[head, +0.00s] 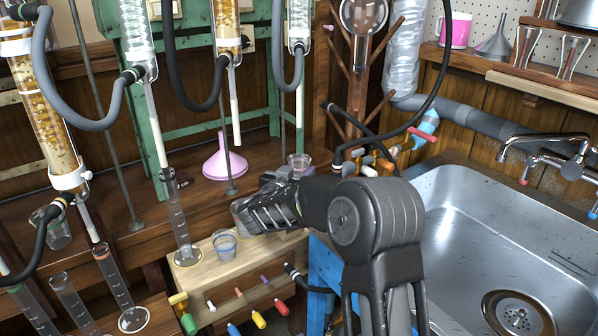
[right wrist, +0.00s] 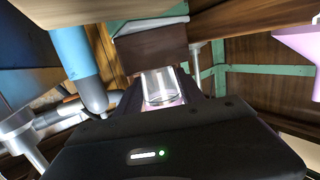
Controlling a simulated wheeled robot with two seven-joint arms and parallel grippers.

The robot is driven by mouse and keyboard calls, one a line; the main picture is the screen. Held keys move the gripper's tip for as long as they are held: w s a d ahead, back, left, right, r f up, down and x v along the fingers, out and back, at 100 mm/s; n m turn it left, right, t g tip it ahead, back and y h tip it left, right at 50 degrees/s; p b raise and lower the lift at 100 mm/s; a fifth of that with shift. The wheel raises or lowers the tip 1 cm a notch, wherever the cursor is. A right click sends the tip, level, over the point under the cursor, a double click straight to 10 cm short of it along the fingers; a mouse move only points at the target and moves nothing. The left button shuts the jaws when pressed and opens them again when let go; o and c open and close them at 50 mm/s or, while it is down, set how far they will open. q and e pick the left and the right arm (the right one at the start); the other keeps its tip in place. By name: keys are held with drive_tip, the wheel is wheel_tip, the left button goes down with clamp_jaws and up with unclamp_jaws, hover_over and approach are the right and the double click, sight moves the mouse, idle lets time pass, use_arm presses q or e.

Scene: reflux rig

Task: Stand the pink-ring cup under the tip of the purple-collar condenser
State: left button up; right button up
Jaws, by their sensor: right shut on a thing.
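My right gripper (head: 262,208) reaches left over the wooden block and is shut on a clear cup (head: 239,213), mostly hidden behind the fingers. In the right wrist view this cup (right wrist: 160,86) is upright between the fingers, with a pinkish tint low down; its ring is not clearly visible. Another clear cup (head: 299,162) stands on the bench behind the gripper. Several condensers hang above, including an amber one (head: 228,28) and a clear one (head: 299,20), with pale tips pointing down. I cannot make out a purple collar. My left gripper is not in view.
A blue-ringed cup (head: 224,244) and a measuring cylinder (head: 180,232) stand on the wooden block (head: 203,275). A pink funnel (head: 224,160) stands on the bench behind. Hoses hang between condensers. A steel sink (head: 480,235) lies at right.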

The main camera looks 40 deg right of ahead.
drive_tip(key=shift+f, duration=0.2)
idle(0.4)
drive_tip(key=o, duration=1.4)
drive_tip(key=shift+s+a+r+p, duration=0.1)
drive_tip(key=shift+a+p, duration=0.1)
drive_tip(key=shift+p, duration=0.1)
drive_tip(key=p+v, duration=0.1)
drive_tip(key=v, duration=0.6)
drive_tip(key=shift+s+a, duration=0.1)
drive_tip(key=shift+s, duration=0.05)
